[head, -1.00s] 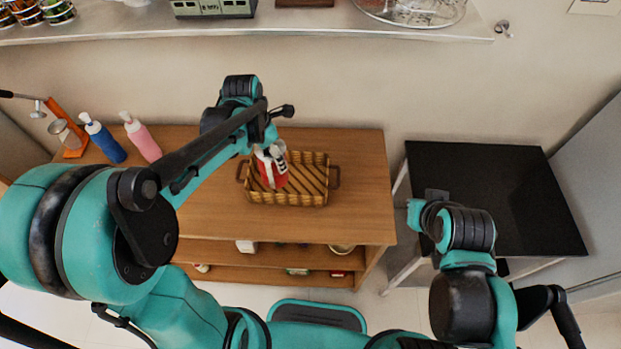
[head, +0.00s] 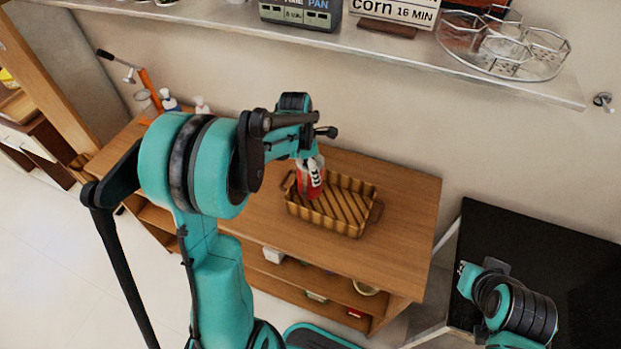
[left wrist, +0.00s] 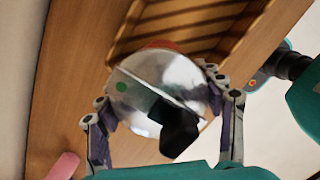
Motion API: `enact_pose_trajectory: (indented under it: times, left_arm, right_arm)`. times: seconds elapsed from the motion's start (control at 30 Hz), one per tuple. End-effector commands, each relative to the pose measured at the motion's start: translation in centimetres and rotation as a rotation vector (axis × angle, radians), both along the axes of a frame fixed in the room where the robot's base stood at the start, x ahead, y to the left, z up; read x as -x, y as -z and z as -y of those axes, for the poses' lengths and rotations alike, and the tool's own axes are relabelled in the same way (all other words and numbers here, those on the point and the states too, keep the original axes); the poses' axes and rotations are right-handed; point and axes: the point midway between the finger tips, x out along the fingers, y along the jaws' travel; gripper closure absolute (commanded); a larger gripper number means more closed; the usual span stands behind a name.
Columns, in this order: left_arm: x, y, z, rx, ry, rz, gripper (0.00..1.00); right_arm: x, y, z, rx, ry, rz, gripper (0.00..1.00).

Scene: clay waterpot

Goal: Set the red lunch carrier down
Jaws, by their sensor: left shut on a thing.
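The red lunch carrier (head: 312,185), red with white parts, shows in the head view over the left end of the wicker basket (head: 345,222). In the left wrist view its shiny silver domed top (left wrist: 150,85) with a dark handle piece (left wrist: 178,130) sits between my fingers. My left gripper (head: 308,160) is shut on it from above; its fingers (left wrist: 160,90) flank the dome in the left wrist view. I cannot tell whether the carrier's bottom touches the basket. My right arm's end (head: 468,278) shows at lower right, but its fingers are not clear.
The basket stands on a wooden shelf table (head: 400,210). Bottles (head: 168,100) and an orange-framed device (head: 150,90) stand at its back left. A black-topped table (head: 560,255) is at right. A wall shelf (head: 400,45) with goods runs above.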

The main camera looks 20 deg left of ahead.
Motion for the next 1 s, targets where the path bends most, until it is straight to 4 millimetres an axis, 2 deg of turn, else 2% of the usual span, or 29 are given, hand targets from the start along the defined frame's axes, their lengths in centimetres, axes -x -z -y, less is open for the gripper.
enact_pose_trajectory:
  times: [0.13,0.37,0.77,0.8,0.83,0.87,1.0]
  left_arm:
    - [-0.1,0.9,-0.2,0.000,0.001,0.000,0.85]
    - [-0.1,4.0,-0.1,0.001,0.001,0.001,0.85]
    - [-0.1,4.5,-0.1,0.001,0.001,0.001,0.85]
    - [-0.1,4.4,-0.1,0.000,0.001,0.000,0.22]
    - [-0.1,4.4,-0.1,0.000,0.001,0.000,0.14]
    - [-0.1,4.4,-0.1,0.000,0.001,0.000,0.12]
    - [-0.1,4.4,-0.1,0.000,0.001,0.000,0.12]
  right_arm:
    - [0.0,0.3,0.0,0.000,0.000,0.000,1.00]
    - [0.0,1.2,0.0,0.000,0.000,0.000,1.00]
    - [0.0,1.5,0.0,0.000,0.000,0.000,1.00]
    - [0.0,1.4,0.0,0.000,0.000,0.000,1.00]
    - [0.0,1.4,0.0,0.000,0.000,0.000,1.00]
    - [0.0,1.4,0.0,0.000,0.000,0.000,1.00]
    - [0.0,1.4,0.0,0.000,0.000,0.000,1.00]
